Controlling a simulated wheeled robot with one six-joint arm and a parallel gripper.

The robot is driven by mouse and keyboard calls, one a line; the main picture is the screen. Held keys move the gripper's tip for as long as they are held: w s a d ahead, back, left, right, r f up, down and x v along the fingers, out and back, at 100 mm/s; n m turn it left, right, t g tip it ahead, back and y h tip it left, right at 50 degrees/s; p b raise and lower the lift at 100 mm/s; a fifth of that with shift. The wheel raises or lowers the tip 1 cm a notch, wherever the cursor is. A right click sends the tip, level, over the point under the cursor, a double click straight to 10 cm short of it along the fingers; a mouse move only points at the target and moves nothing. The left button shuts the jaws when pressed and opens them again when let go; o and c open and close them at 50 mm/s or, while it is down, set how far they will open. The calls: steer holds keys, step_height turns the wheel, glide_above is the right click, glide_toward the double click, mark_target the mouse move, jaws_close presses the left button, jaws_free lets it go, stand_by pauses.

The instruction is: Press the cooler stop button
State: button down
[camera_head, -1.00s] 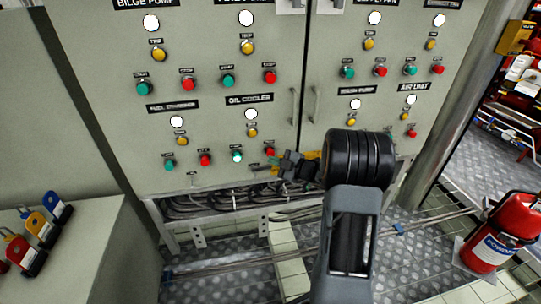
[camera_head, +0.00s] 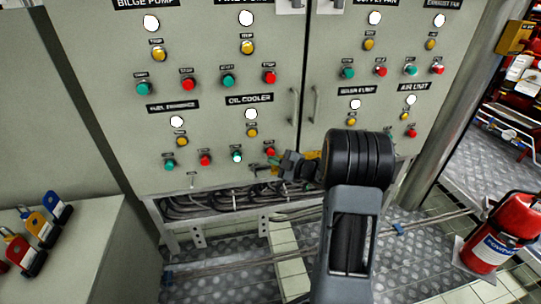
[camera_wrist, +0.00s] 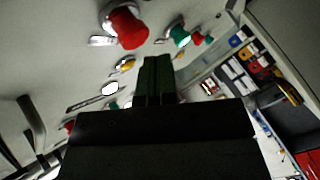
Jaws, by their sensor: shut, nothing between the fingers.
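The red stop button (camera_head: 270,152) of the oil cooler sits at the lower right of its group, under the OIL COOLER label (camera_head: 249,98). The lit green start button (camera_head: 237,156) is to its left. My gripper (camera_head: 259,167) is shut and empty, just below the red button in the head view. In the wrist view my gripper's fingertips (camera_wrist: 157,59) lie below and right of a large red button (camera_wrist: 128,28), which looks like the cooler stop. A green button (camera_wrist: 179,37) is to its right. I see no contact with the red button.
Other red, green and yellow buttons cover the panel (camera_head: 215,45). Door handles (camera_head: 294,106) stand right of the cooler group. Cables (camera_head: 215,203) run below the panel. A fire extinguisher (camera_head: 500,230) stands at the right, and padlocks (camera_head: 52,222) lie at the left.

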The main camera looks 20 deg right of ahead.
steer(key=shift+w+d, duration=0.15)
steer(key=shift+w, duration=0.75)
stand_by(1.4)
steer(key=shift+s, duration=0.9)
steer(key=shift+s+a, duration=0.1)
steer(key=shift+a, duration=0.1)
steer(key=shift+s+a, duration=0.25)
steer(key=shift+s, duration=0.95)
steer(key=shift+s+a, duration=0.2)
steer(key=shift+s, duration=0.95)
